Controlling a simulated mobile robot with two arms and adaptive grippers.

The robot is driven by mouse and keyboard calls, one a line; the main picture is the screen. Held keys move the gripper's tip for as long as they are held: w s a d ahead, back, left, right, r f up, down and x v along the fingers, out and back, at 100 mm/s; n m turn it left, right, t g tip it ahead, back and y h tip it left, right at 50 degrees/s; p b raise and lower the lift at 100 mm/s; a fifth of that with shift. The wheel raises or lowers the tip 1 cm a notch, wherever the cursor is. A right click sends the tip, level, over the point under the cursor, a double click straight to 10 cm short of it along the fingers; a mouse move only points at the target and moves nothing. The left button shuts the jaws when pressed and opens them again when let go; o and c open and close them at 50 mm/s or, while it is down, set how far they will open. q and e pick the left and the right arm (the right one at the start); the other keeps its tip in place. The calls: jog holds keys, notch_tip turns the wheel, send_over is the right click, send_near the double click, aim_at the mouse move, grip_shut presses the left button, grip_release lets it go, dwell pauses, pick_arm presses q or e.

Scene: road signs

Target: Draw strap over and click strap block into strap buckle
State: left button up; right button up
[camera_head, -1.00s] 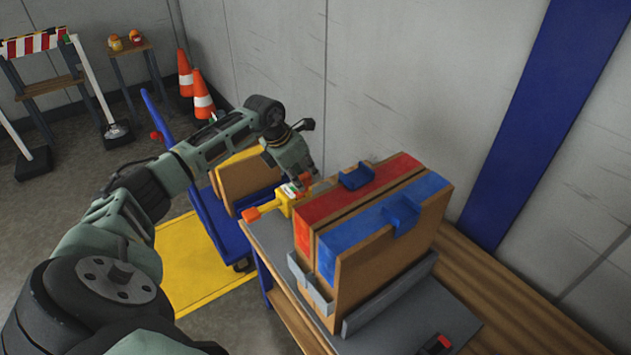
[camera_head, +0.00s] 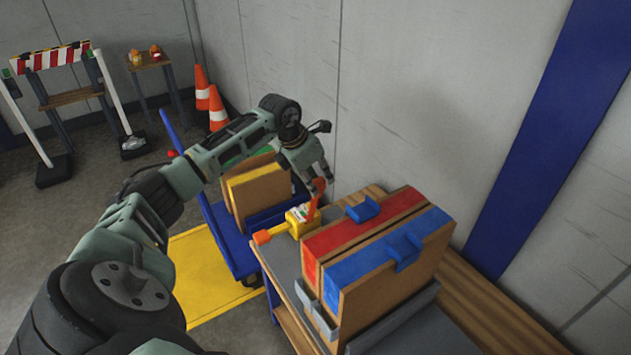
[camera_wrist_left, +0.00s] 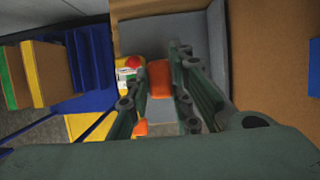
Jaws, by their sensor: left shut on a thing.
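My left gripper (camera_head: 322,186) is shut on an orange piece (camera_head: 316,199), possibly the strap block or a lever. In the left wrist view the orange piece (camera_wrist_left: 160,80) sits between the fingers. In the head view it stands up beside a yellow unit (camera_head: 300,217) on the grey top of the bench; I cannot tell whether they are joined. The yellow unit also shows in the left wrist view (camera_wrist_left: 126,68), with a red spot. An orange end (camera_head: 262,237) sticks out left of it. I cannot make out a strap or a buckle. My right gripper is out of view.
Brown panels with a red top (camera_head: 365,229) and a blue top (camera_head: 382,258) stand upright on the bench, right of the gripper. A blue cart (camera_head: 226,238) with more panels is at the left. The wall is close behind.

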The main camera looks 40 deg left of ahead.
pick_arm(q)
notch_tip(320, 180, up, 18)
jog(key=d+p, duration=0.1)
jog(key=p, duration=1.1)
jog(key=shift+s+d, duration=0.2)
jog(key=shift+d, duration=0.1)
jog(key=shift+f, duration=0.1)
